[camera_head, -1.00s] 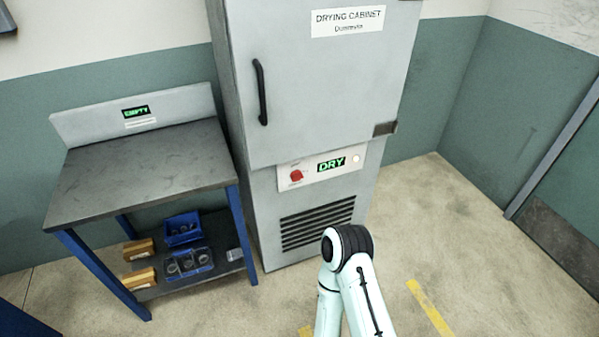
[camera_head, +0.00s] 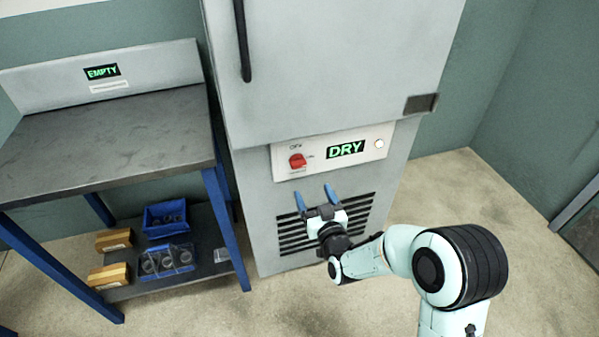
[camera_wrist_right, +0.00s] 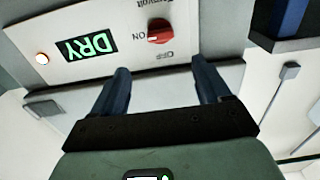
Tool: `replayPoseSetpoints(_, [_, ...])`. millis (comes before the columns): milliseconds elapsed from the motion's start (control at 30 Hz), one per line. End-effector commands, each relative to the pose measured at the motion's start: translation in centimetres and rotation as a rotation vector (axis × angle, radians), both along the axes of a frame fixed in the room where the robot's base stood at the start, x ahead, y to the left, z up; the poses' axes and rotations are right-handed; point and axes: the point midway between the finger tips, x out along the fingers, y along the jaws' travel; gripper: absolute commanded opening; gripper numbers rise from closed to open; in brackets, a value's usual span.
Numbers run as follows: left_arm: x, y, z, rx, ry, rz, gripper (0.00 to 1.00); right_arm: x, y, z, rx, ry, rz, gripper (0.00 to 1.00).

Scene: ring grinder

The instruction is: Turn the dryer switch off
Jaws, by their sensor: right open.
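The dryer switch is a red rotary knob (camera_head: 297,161) on the white control panel (camera_head: 372,139) of the grey drying cabinet. It also shows in the right wrist view (camera_wrist_right: 160,31), beside ON and OFF labels. A green DRY display (camera_head: 346,149) is lit to its right in the head view. My right gripper (camera_head: 315,195) is open and empty, its two blue fingers pointing up just below the panel, apart from the knob. In the right wrist view the knob lies beyond and between the fingertips (camera_wrist_right: 160,72). My left gripper is not in view.
A round white light (camera_head: 379,143) sits at the panel's right end. The cabinet's black door handle (camera_head: 242,40) is above. A dark bench (camera_head: 110,145) with blue legs stands close on the left, with a blue bin (camera_head: 166,218) and boxes below. Floor on the right is clear.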

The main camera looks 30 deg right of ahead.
Motion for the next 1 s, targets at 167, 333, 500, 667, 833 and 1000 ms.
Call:
replayPoseSetpoints(167, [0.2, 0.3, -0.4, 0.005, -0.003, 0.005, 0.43, 3.4, -0.7, 0.0, 0.000, -0.001, 0.001, 0.77])
replayPoseSetpoints(333, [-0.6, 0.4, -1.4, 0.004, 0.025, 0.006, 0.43, 6.9, -1.6, -0.2, 0.000, 0.002, 0.001, 0.77])
replayPoseSetpoints(500, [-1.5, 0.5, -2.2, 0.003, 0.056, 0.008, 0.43, 9.7, -2.2, -0.2, 0.002, 0.005, 0.001, 0.77])
replayPoseSetpoints(667, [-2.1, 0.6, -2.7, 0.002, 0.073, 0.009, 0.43, 11.2, -2.7, -0.2, 0.002, 0.005, 0.000, 0.77])
replayPoseSetpoints(833, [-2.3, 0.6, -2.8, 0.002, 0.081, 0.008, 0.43, 11.8, -2.8, -0.1, 0.002, 0.006, 0.000, 0.77])
replayPoseSetpoints(1000, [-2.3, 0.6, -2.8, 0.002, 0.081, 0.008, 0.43, 11.8, -2.8, -0.1, 0.003, 0.005, 0.000, 0.77])
